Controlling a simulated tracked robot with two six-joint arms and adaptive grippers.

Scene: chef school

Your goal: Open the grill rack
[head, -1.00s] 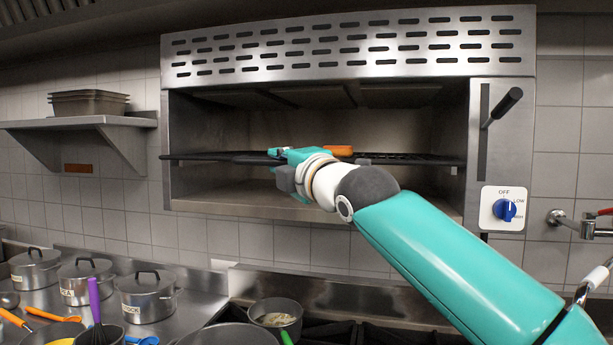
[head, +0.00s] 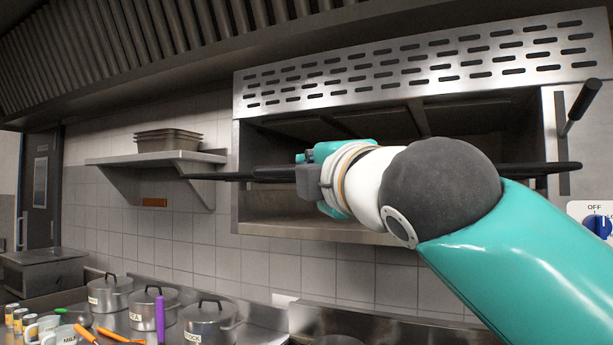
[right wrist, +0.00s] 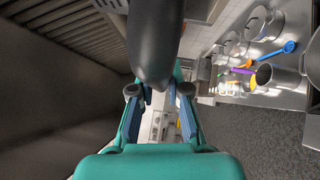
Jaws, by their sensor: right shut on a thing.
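The grill rack (head: 232,177) shows in the head view as a long dark bar across the front of the steel grill oven (head: 250,190). It stands out in front of the open cavity, and its left end reaches past the oven's side. My right gripper (head: 308,172) is shut on the rack's front bar, left of its middle. In the right wrist view a dark rounded bar end (right wrist: 155,50) lies above the blue fingers (right wrist: 158,100). My arm hides much of the rack and whatever lies on it. My left gripper is not in view.
A wall shelf (head: 150,158) with stacked trays (head: 168,140) is close behind the rack's left end. A handle (head: 583,98) and a blue knob (head: 599,225) are at the oven's right. Several lidded pots (head: 209,322) stand on the counter below.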

